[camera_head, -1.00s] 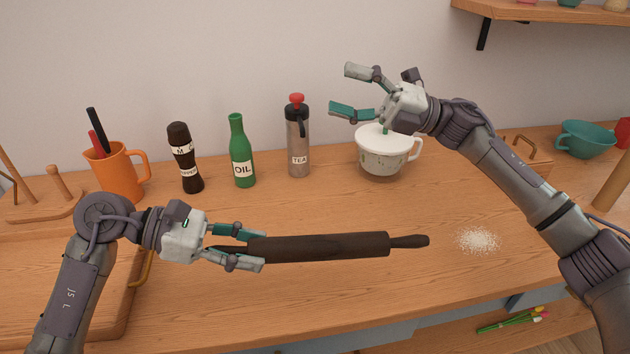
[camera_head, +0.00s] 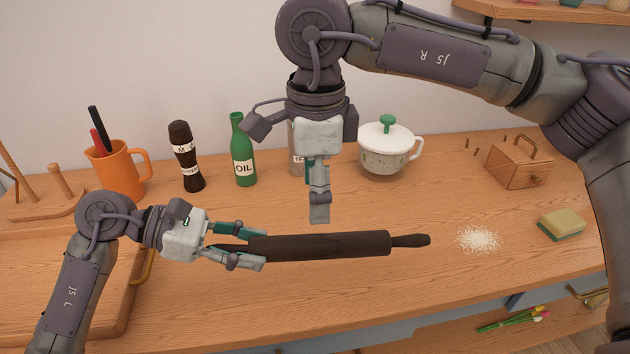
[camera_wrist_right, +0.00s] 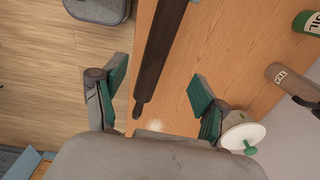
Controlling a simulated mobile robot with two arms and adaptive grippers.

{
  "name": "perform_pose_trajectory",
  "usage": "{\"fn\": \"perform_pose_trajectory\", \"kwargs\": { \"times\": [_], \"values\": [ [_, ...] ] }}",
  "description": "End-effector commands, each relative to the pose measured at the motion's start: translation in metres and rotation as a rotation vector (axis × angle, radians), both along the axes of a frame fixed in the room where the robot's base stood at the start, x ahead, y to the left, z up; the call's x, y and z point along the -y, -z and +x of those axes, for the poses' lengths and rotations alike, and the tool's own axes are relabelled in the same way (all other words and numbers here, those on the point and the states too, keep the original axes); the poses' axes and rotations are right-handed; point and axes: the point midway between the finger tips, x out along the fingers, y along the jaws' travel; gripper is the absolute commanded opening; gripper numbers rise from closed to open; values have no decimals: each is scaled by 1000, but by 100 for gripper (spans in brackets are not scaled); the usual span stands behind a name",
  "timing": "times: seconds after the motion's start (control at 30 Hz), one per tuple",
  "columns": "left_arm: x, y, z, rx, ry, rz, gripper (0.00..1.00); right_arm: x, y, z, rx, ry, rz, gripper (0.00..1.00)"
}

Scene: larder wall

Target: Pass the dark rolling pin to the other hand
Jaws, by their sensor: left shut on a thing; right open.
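The dark rolling pin (camera_head: 325,245) is held level above the counter in the head view. My left gripper (camera_head: 240,247) is shut on its left end; its right handle sticks out free. My right gripper (camera_head: 319,215) points down above and just behind the pin's barrel, with one finger showing clearly. In the right wrist view, that gripper (camera_wrist_right: 158,95) is open and empty. The rolling pin (camera_wrist_right: 158,50) shows beyond its fingers, with the handle end between the fingertips in the picture. I cannot tell its exact distance from them.
Behind stand an orange jug (camera_head: 117,170), a dark mill (camera_head: 185,158), a green oil bottle (camera_head: 242,155), a partly hidden tea flask (camera_head: 297,160) and a lidded white pot (camera_head: 384,158). White powder (camera_head: 478,240), a sponge (camera_head: 562,224) and a wooden box (camera_head: 515,166) lie right.

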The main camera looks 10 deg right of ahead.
Motion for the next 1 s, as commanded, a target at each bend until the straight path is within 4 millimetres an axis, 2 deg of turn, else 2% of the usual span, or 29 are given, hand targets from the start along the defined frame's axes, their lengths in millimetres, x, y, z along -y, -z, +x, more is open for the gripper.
{"fn": "perform_pose_trajectory", "kwargs": {
  "times": [0.3,0.5,0.7,1.0],
  "values": [
    [0,-1,0,1,-1,-3,0,0,60,-1,-8,0,3,72],
    [0,-1,0,1,0,-3,0,0,91,-1,-7,1,5,72],
    [0,-1,0,1,-1,-3,0,0,106,-1,-6,2,5,72],
    [0,-1,0,1,-1,-2,0,0,108,-1,-5,1,6,72]
  ]
}}
